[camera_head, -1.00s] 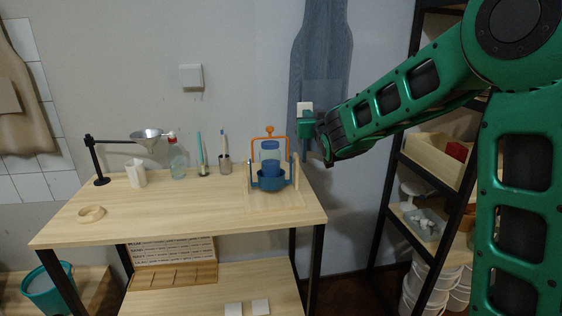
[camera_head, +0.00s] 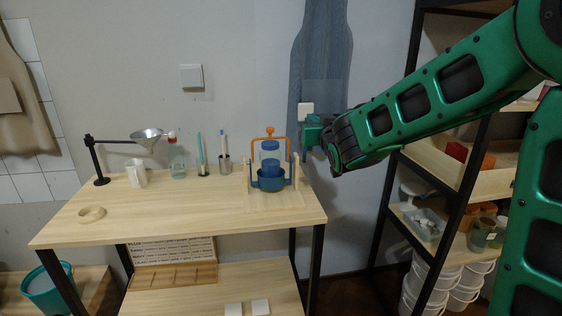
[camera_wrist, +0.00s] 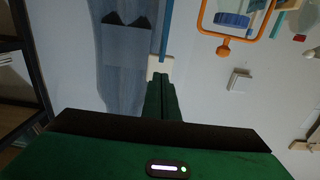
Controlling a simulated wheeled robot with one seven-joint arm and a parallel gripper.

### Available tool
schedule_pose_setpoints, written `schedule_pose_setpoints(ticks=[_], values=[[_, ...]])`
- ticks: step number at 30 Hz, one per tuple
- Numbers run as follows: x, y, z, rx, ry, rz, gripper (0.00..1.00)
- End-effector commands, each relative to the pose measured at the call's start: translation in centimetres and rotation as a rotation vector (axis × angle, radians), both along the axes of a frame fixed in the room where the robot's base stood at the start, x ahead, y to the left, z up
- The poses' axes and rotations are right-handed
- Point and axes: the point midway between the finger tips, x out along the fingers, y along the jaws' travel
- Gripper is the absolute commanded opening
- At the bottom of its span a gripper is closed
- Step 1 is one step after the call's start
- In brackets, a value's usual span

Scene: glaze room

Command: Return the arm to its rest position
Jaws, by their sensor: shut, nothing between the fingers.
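My green arm reaches in from the right in the head view. My gripper (camera_head: 308,145) is at the right end of the table, beside the orange-handled blue carrier (camera_head: 269,180) and apart from it. In the wrist view my gripper (camera_wrist: 163,78) is shut, its fingers together with nothing between them. The carrier's orange handle (camera_wrist: 223,48) shows at the top right of the wrist view. A jar with a blue lid (camera_head: 270,150) stands in the carrier.
The wooden table (camera_head: 190,220) also bears a funnel stand (camera_head: 97,165), brush holders and a wooden ring (camera_head: 91,214). A dark-framed shelf (camera_head: 403,170) with bins and buckets stands at right. A blue apron (camera_head: 322,60) hangs on the wall behind my gripper.

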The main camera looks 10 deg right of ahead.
Motion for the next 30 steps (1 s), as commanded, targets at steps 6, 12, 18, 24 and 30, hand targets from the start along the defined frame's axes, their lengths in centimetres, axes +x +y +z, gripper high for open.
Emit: schedule_pose_setpoints(ticks=[6,12,18,24,30], values=[[-0.4,0.0,0.0,0.000,-0.001,0.000,0.00],[-0.7,-0.9,-0.3,-0.001,0.022,-0.016,0.00],[-4.1,-7.7,-3.9,-0.002,0.231,-0.138,0.00],[-12.3,-15.6,-9.5,0.040,0.557,-0.292,0.00],[-23.4,-20.1,-14.6,0.132,0.887,-0.402,0.00]])
